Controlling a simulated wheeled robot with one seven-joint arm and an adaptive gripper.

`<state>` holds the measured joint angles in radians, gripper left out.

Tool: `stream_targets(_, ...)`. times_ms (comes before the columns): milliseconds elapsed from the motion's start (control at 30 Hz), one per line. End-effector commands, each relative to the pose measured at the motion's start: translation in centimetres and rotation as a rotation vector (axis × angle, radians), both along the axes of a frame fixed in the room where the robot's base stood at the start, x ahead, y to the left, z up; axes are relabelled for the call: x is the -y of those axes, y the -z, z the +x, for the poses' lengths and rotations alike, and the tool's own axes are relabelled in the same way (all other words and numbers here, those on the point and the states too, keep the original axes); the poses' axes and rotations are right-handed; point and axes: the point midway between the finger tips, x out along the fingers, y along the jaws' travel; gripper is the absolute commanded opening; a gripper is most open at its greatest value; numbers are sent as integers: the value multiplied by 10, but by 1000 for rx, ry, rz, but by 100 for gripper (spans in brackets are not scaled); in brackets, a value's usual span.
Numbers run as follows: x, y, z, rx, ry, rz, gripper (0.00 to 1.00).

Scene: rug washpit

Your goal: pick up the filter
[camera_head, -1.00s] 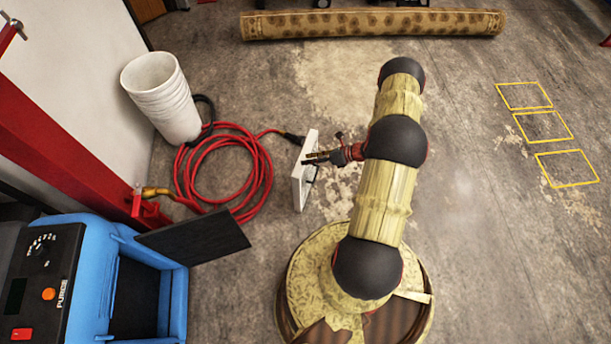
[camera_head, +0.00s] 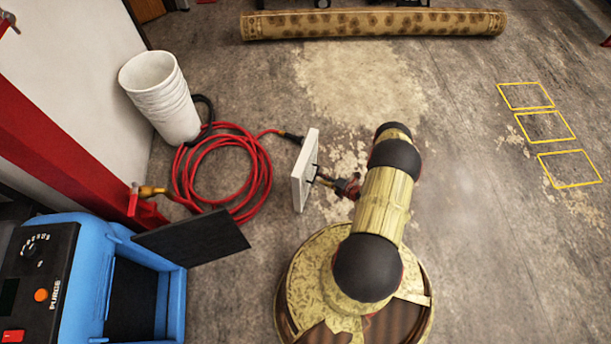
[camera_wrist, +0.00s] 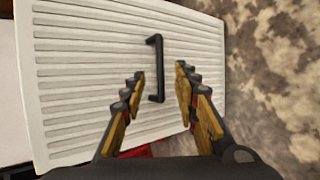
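The filter is a white rectangular panel (camera_head: 305,170) with a ribbed face and a black bar handle. It stands tilted on edge on the floor, left of my arm in the head view. In the wrist view the ribbed filter (camera_wrist: 80,95) fills much of the picture, and its black handle (camera_wrist: 157,68) lies between my fingers. My gripper (camera_wrist: 160,75) is open, one finger on each side of the handle, with gaps showing on both sides. In the head view my gripper (camera_head: 325,179) is close to the filter's face; contact cannot be told there.
A coiled red hose (camera_head: 225,170) lies left of the filter, beside stacked white buckets (camera_head: 160,97). A blue machine (camera_head: 145,285) with an open dark flap (camera_head: 193,236) is at lower left. A rolled rug (camera_head: 370,23) lies at the back. Yellow floor squares (camera_head: 545,125) are at right, across clear floor.

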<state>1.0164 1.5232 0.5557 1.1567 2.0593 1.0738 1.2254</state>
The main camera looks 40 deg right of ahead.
Motion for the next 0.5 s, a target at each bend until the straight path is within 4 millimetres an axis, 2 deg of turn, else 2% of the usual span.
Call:
stream_targets(133, -3, 15, 18, 0, -5, -2, 30)
stream_targets(300, -5, 24, 35, 0, -3, -2, 30)
stream_targets(500, -4, 22, 37, 0, -2, -1, 30)
